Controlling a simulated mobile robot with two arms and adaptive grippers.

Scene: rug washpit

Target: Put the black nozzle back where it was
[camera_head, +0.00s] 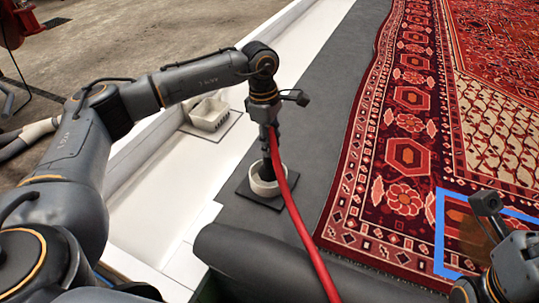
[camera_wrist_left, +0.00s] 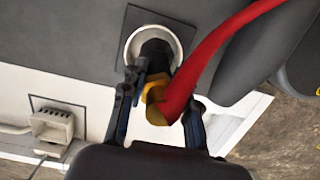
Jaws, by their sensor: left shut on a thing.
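The black nozzle (camera_wrist_left: 155,48) has a yellow collar, and a red hose (camera_head: 291,209) runs from it. My left gripper (camera_head: 267,141) is shut on the nozzle and holds it about upright, black end down. In the left wrist view my left gripper's fingers (camera_wrist_left: 160,100) sit on either side of the yellow part. The black end overlaps the opening of a white round cup (camera_head: 265,189) on a dark square plate (camera_head: 244,190). It appears to reach into the cup, also seen in the left wrist view (camera_wrist_left: 129,47); its depth is hidden. My right gripper (camera_head: 497,268) shows partly at lower right, fingers unclear.
A white basket-like holder (camera_head: 209,113) stands on the white ledge behind. The patterned red rug (camera_head: 386,165) lies to the right on grey flooring, with a blue frame (camera_head: 439,232) on it. A dark grey roll (camera_head: 236,250) lies in front of the cup.

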